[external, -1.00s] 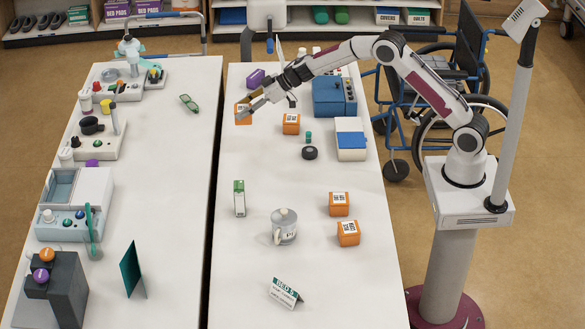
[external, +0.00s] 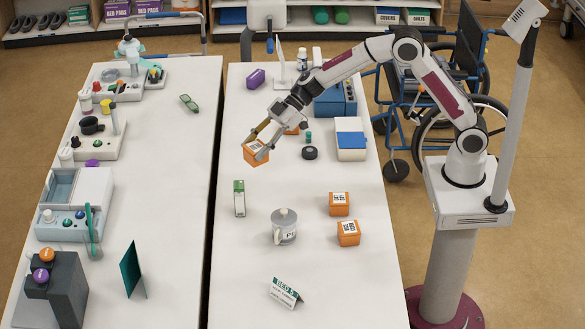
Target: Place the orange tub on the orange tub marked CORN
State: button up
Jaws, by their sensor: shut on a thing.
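My gripper (external: 259,146) is shut on an orange tub (external: 254,154) with a white label. It holds the tub, tilted, over the right-hand table. Another orange tub (external: 292,131) stands behind and to the right, partly hidden by my gripper. Two more orange tubs stand nearer the front: one orange tub (external: 339,204) and, just in front of it, another orange tub (external: 348,234). Both have white labels with dark print. The print is too small to read, so I cannot tell which tub is marked CORN.
A green-and-white carton (external: 239,198), a lidded grey mug (external: 284,227) and a folded bed sign (external: 285,292) stand on the table. A black round piece (external: 309,153) and a white-and-blue box (external: 350,139) are right of my gripper. The middle is mostly clear.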

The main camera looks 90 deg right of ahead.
jog(key=s+a+n+g+y, duration=0.2)
jog(key=s+a+n, duration=0.1)
jog(key=s+a, duration=0.55)
jog(key=n+g+y, duration=0.3)
jog(key=n+g, duration=0.4)
jog(key=n, duration=0.1)
send_over(349, 227)
jog(key=shift+f, duration=0.6)
jog(key=shift+f, duration=3.1)
jog(key=shift+f, duration=1.9)
jog(key=shift+f, duration=0.1)
